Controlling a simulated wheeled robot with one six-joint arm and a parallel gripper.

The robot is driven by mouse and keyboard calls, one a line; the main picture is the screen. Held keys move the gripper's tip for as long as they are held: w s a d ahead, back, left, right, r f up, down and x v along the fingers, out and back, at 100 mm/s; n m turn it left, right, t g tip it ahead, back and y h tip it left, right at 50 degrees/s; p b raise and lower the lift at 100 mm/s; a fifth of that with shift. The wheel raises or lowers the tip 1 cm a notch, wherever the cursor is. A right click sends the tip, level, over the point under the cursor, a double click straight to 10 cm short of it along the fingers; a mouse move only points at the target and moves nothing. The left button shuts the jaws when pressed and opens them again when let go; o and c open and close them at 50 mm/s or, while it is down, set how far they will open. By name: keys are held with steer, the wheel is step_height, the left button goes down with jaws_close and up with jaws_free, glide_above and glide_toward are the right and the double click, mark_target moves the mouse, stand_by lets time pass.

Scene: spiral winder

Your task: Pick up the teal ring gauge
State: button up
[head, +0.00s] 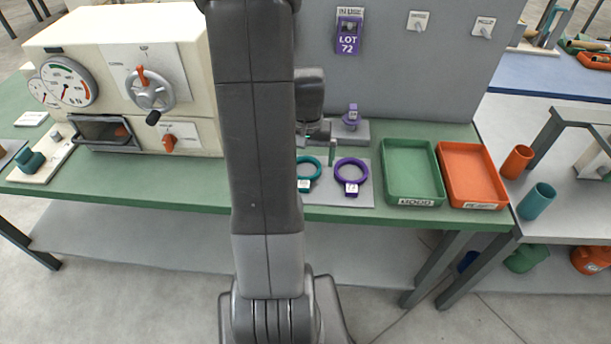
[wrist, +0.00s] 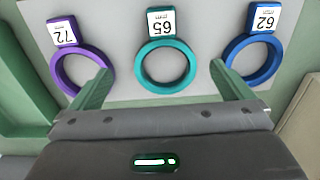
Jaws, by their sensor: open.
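The teal ring gauge (wrist: 165,90) lies flat on a light grey mat (wrist: 118,93), between a purple ring gauge (wrist: 60,72) and a blue ring gauge (wrist: 277,68). Its white tag reads 65; the purple tag reads 72 and the blue 62. In the head view the teal ring (head: 316,171) is partly hidden by my arm, the purple ring (head: 351,184) is clear, and the blue ring is hidden. My gripper (wrist: 164,88) is open and empty, its two green fingers spread to either side of the teal ring in the wrist view. The gripper's height above it is unclear.
A green tray (head: 412,200) and an orange tray (head: 503,190) stand right of the mat. A purple piece on a grey stand (head: 362,130) is behind the rings, before a grey panel (head: 420,70). A cream machine (head: 190,50) with dials stands at left.

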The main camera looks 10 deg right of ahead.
steer(key=f, duration=0.3)
steer(key=shift+w+a+f+p, duration=0.1)
steer(key=shift+w+a+p, duration=0.15)
steer(key=shift+w+p, duration=0.1)
steer(key=shift+f, duration=0.8)
steer(key=c, duration=1.2)
